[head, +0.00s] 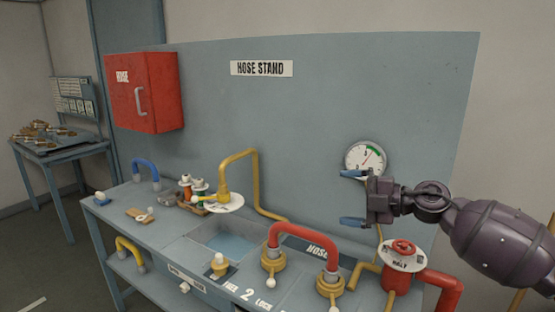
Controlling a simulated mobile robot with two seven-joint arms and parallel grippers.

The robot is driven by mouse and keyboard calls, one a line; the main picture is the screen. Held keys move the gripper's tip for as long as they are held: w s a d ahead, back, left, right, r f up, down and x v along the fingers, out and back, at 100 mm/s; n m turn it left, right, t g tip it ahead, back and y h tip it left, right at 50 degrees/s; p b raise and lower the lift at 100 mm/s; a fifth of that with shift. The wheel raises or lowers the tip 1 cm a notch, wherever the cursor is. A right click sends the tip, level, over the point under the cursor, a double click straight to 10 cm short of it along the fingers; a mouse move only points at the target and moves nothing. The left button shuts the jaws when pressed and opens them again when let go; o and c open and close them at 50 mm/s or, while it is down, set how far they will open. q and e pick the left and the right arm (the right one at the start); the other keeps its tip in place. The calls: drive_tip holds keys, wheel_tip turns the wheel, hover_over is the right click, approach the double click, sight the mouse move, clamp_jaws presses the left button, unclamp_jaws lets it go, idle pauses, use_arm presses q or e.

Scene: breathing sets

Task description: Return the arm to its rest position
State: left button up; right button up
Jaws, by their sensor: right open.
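My right gripper (352,198) hangs in the air at the right of the head view, in front of the back panel. Its arm comes in from the right edge. Its two blue-tipped fingers are apart and point left, with nothing between them. It shows just below the round pressure gauge (366,159) and above the right end of the red hose (303,234). The red valve wheel (403,248) shows below the wrist. My left gripper is not in view.
The hose stand bench (150,242) carries a basin (222,240), a yellow pipe (240,160), a blue hose (147,165) and spools (192,186). A red cabinet (155,105) is on the panel. A side table (66,153) stands far left. Floor shows clear at lower left.

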drive_tip(key=s+d+f+m+t+h, duration=0.3)
drive_tip(key=s+f+m+t+h, duration=0.2)
drive_tip(key=f+m, duration=0.45)
drive_tip(key=s+d+f+m+t+h, duration=0.4)
drive_tip(key=s+f+m+t+h, duration=0.1)
drive_tip(key=f+m, duration=0.5)
drive_tip(key=s+d+f+m+g+h, duration=0.2)
drive_tip(key=s+f+m, duration=0.1)
drive_tip(key=s+f, duration=0.7)
drive_tip(key=s+d+f+m+g+h, duration=0.2)
drive_tip(key=s+f+m+g, duration=0.1)
drive_tip(key=s+f, duration=0.7)
drive_tip(key=s+m, duration=0.1)
drive_tip(key=s, duration=0.2)
drive_tip(key=shift+s+d+g+h, duration=0.25)
drive_tip(key=shift+d+g+h, duration=0.05)
drive_tip(key=shift+d+h, duration=0.1)
